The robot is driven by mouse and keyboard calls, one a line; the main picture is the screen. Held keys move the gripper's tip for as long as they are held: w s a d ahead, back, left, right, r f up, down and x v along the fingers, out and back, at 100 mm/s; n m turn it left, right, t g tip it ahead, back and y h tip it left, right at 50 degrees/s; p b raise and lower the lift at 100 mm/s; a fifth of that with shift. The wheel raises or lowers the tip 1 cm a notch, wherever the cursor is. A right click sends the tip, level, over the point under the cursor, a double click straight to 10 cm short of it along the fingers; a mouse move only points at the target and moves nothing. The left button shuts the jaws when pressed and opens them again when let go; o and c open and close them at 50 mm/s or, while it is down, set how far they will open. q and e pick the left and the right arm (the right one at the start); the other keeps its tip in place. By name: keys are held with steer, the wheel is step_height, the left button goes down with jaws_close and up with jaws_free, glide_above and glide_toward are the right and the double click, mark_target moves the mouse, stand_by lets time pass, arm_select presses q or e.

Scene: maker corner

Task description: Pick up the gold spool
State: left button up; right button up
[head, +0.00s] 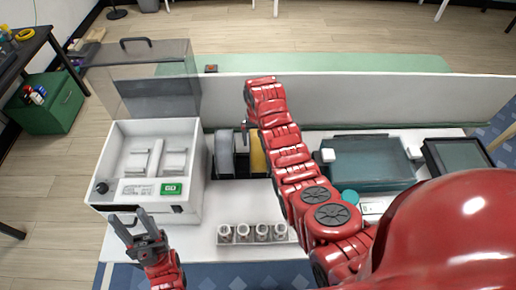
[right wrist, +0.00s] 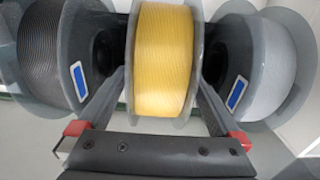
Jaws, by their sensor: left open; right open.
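The gold spool (head: 259,154) stands in a row of spools at the back of the white table, partly hidden by my right arm in the head view. In the right wrist view the gold spool (right wrist: 163,55) is upright in the middle. My right gripper (right wrist: 165,88) is open, with one finger on each side of the spool's lower part. I cannot tell whether the fingers touch it. In the head view this gripper is mostly hidden by the arm. My left gripper (head: 137,226) is open and empty, in front of the white machine.
A dark grey spool (right wrist: 48,45) and a light grey spool (right wrist: 265,60) flank the gold one closely. The white machine (head: 112,165) stands left, a teal-lidded box (head: 368,160) right. Several small jars (head: 243,233) stand in front. A low panel (head: 370,101) runs behind.

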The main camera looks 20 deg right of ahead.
steer(key=shift+w+f, duration=0.1)
steer(key=shift+f, duration=0.7)
steer(key=shift+r, duration=0.1)
jaws_close()
